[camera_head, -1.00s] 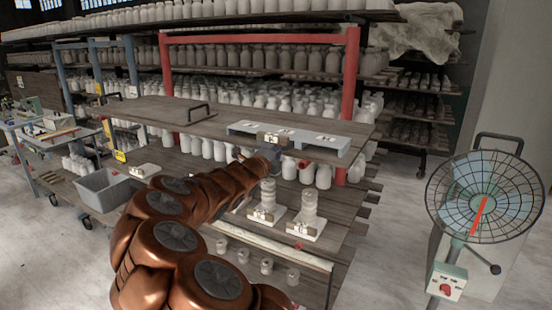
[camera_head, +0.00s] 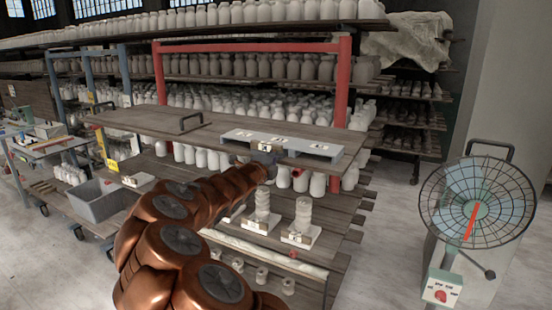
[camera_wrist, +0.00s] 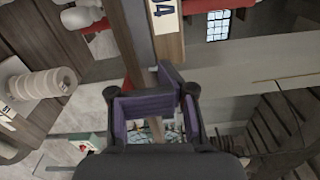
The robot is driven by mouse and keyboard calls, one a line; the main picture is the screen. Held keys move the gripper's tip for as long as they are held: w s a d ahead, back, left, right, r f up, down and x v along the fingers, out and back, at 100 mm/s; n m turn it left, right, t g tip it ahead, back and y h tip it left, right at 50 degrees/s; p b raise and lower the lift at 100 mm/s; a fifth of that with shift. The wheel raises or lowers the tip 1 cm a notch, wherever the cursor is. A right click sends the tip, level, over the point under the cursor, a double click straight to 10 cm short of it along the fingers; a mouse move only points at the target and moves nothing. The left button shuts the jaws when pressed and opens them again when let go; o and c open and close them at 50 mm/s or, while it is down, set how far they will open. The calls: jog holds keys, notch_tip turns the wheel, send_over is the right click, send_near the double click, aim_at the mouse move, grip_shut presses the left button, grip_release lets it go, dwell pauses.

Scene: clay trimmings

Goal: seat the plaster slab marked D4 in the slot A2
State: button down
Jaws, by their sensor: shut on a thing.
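My gripper (camera_head: 266,157) is shut on a plaster slab (camera_head: 266,147) at the front edge of the grey slotted rack (camera_head: 337,153). The rack lies on the upper board, with several small labels along its top, too small to read for certain. I cannot tell whether the slab touches the rack. Slot A2 cannot be identified for certain.
Two plaster plates with stacked pale rings, left (camera_head: 262,203) and right (camera_head: 303,216), stand on the shelf below. A grey bin (camera_head: 97,205) and a dark handle (camera_head: 190,122) are to the left. A caged fan (camera_head: 477,208) stands at the right. Bottles fill the shelves behind.

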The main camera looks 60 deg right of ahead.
jog(key=shift+d+p, duration=0.45)
jog(key=shift+d, duration=0.25)
jog(key=shift+a, duration=0.1)
dwell(0.5)
jog(key=shift+a+p, duration=0.6)
jog(key=shift+a, duration=0.95)
jog(key=a, duration=1.1)
jog(key=shift+s+a, duration=0.3)
